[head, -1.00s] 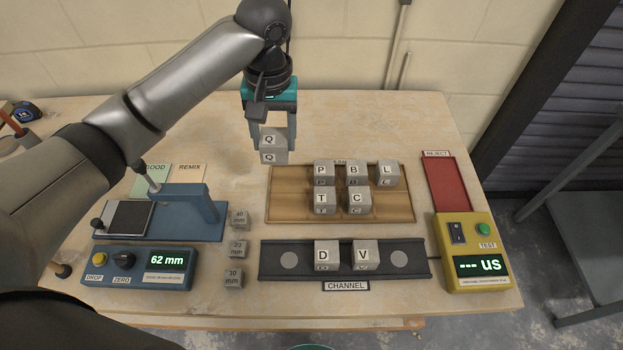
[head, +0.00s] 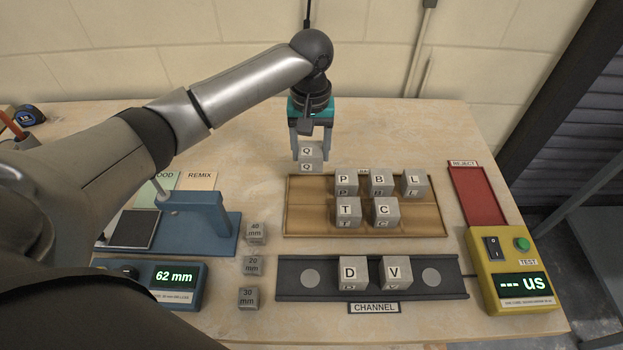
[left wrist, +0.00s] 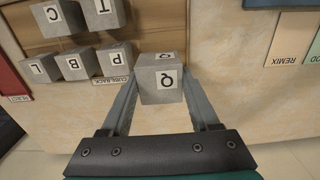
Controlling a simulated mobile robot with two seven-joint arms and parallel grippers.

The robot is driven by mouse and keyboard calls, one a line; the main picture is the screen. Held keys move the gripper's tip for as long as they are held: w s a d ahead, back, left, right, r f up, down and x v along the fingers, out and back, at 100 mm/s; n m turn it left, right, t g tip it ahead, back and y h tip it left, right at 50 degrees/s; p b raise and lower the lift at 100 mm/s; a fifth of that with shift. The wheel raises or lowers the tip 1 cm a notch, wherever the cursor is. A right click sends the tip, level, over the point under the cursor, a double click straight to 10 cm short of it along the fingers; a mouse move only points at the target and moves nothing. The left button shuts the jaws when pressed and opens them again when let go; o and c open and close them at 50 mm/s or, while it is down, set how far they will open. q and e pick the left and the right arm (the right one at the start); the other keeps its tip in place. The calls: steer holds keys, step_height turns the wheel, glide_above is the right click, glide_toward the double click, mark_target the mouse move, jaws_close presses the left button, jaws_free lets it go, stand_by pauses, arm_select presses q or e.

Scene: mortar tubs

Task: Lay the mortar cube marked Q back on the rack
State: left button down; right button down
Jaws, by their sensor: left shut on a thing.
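The grey mortar cube marked Q (head: 311,156) is held in my left gripper (head: 311,150), above the back left part of the rack. In the left wrist view the cube Q (left wrist: 161,84) sits between the two fingers, with the rack edge beyond it. The wooden cube rack (head: 300,217) holds cubes P (head: 346,182), B (head: 380,182) and L (head: 413,185) in its back row. Cubes T (head: 348,210) and C (head: 385,211) stand in its front row. The rack's left part is bare. My right gripper does not show.
The dark channel (head: 320,292) in front of the rack holds cubes D (head: 353,271) and V (head: 396,271). A yellow tester (head: 512,270) and red reject tray (head: 478,196) are at right. A blue gauge (head: 215,225) and several small marked blocks (head: 253,265) are at left.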

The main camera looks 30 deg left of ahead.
mark_target(311, 149)
arm_select(q)
step_height(311, 149, down, 9)
steer(key=shift+r+b, duration=0.15)
steer(key=shift+b, duration=0.7)
steer(key=shift+c, duration=0.6)
jaws_free()
step_height(311, 149, up, 12)
steer(key=p, duration=0.2)
steer(key=shift+r+p, duration=0.1)
steer(key=shift+p, duration=0.2)
